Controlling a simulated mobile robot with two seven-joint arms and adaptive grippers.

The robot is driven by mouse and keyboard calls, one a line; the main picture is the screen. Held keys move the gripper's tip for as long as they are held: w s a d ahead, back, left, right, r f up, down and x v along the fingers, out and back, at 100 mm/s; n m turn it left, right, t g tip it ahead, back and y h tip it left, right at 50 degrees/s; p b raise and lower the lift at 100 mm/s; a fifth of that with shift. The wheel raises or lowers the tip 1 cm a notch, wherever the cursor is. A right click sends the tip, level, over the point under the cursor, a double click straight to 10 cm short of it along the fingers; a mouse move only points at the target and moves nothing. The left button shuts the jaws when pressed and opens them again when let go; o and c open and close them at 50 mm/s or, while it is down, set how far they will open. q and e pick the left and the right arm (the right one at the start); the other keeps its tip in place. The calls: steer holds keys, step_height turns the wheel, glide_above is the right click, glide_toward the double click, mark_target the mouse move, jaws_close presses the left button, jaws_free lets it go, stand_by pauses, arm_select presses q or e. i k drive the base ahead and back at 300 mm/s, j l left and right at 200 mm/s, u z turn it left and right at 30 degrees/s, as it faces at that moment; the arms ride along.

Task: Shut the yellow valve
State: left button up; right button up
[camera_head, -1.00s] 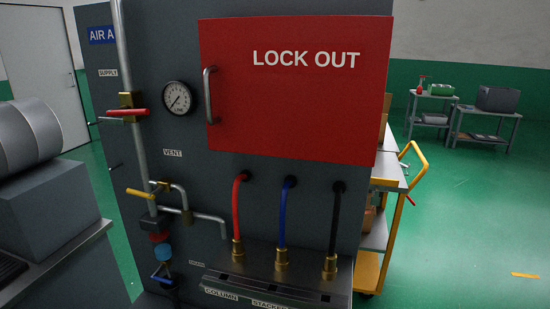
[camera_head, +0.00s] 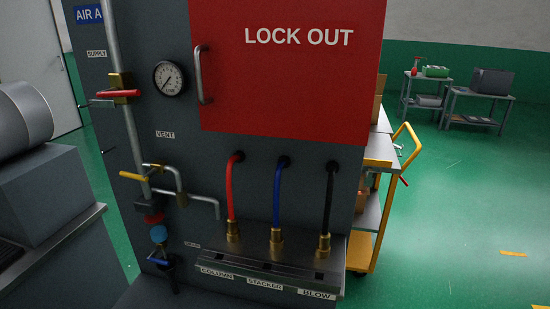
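The yellow valve handle (camera_head: 133,176) sits on a brass fitting on the pipe branch below the VENT label (camera_head: 165,134). The handle points left, out across the vertical pipe (camera_head: 131,140). Neither of my grippers shows in the head view.
A red valve handle (camera_head: 118,93) is above on the same pipe and a blue one (camera_head: 158,261) below. A gauge (camera_head: 169,78), a red LOCK OUT door (camera_head: 290,95), and red, blue and black hoses are to the right. A yellow cart (camera_head: 384,200) stands beyond the panel.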

mark_target(146, 178)
steer(key=j+u, duration=0.45)
steer(key=j, duration=0.35)
steer(key=i+j+u, duration=0.15)
steer(key=u, duration=0.15)
steer(key=i+j+u, duration=0.1)
steer(key=i+u, duration=0.25)
